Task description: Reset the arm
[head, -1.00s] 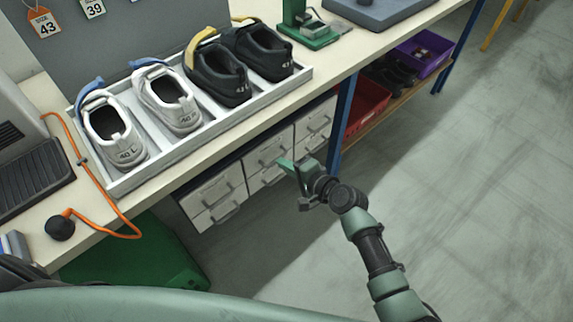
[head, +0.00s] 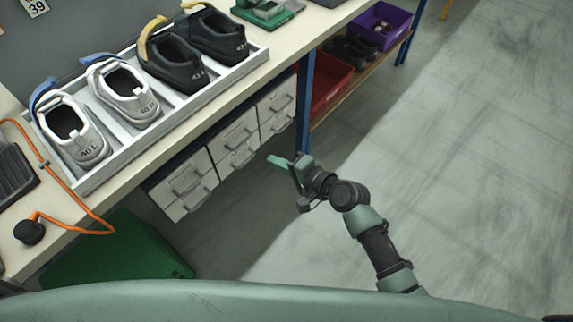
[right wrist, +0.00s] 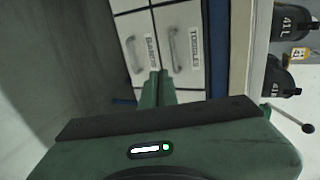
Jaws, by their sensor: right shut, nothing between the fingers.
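My right gripper (head: 279,163) hangs in free air in front of the bench, to the right of the small drawers. Its green fingers show in the right wrist view (right wrist: 157,77), shut together with nothing between them. In that view the fingertips point at the white drawer fronts (right wrist: 180,45), some distance off. The right arm reaches in from the lower right in the head view. My left gripper is not in the head view.
A white tray (head: 88,182) on the bench holds two white shoes (head: 75,131) and two black shoes (head: 174,62). A red bin (head: 329,84) and a purple bin (head: 378,27) stand under the bench. A green crate (head: 120,252) is on the floor. Open floor lies right.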

